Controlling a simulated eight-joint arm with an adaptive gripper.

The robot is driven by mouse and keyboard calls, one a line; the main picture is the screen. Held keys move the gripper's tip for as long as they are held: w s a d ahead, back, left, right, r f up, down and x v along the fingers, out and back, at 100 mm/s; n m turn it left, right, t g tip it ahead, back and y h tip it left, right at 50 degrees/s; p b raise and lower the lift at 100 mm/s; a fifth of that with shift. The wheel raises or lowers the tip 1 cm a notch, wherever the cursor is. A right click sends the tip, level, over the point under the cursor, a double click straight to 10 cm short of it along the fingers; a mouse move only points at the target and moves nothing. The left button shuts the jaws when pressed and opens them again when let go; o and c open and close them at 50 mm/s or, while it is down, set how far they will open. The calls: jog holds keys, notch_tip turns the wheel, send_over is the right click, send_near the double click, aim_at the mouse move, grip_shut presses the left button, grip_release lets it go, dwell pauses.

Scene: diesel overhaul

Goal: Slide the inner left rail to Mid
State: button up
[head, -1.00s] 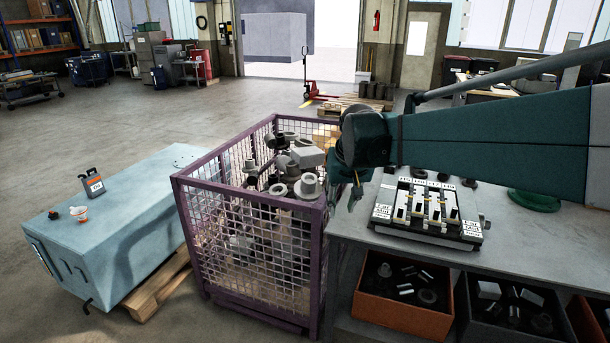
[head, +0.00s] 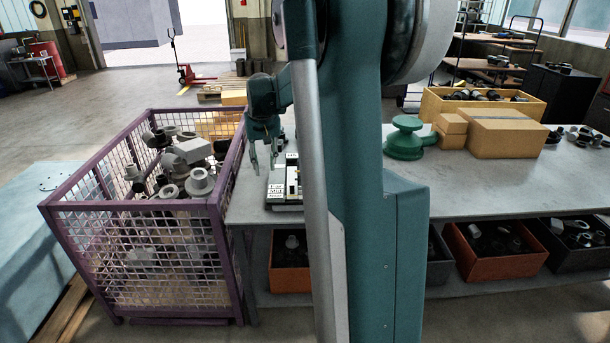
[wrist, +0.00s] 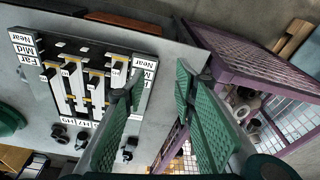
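The rail board (wrist: 152,97) lies on the grey bench. In the wrist view it shows several parallel pale rails with dark blocks and yellow marks, and Near, Mid and Far labels along its sides. The fingers cover part of its right side. In the head view only the left part of the board (head: 283,207) shows; my arm hides the rest, so the inner left rail is not clear there. My gripper (head: 264,160) is above the bench by the board's left edge, fingers pointing down. In the wrist view its green fingers (wrist: 160,85) are apart with nothing between them.
A purple mesh crate (head: 135,207) of metal parts stands directly left of the bench (head: 400,200). A green round part (head: 404,140) and cardboard boxes (head: 507,134) are at the back of the bench. Bins of parts, including an orange one (head: 497,262), sit below.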

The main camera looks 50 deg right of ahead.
jog(key=w+d+f+m+g+p, duration=0.1)
jog(key=d+f, duration=0.1)
jog(key=d, duration=0.4)
jog(key=w+d+f+p, duration=0.1)
jog(key=d+f+p, duration=0.1)
jog(key=d, duration=0.4)
jog(key=m+y+p, duration=0.1)
jog(key=m+p, duration=0.1)
send_over(308, 175)
jog(key=shift+g, duration=0.4)
jog(key=f, duration=0.5)
jog(key=shift+w+f, duration=0.2)
jog(key=shift+f, duration=0.15)
jog(key=shift+d+f, duration=0.1)
jog(key=shift+d, duration=0.05)
jog(key=shift+f, duration=3.9)
grip_shut()
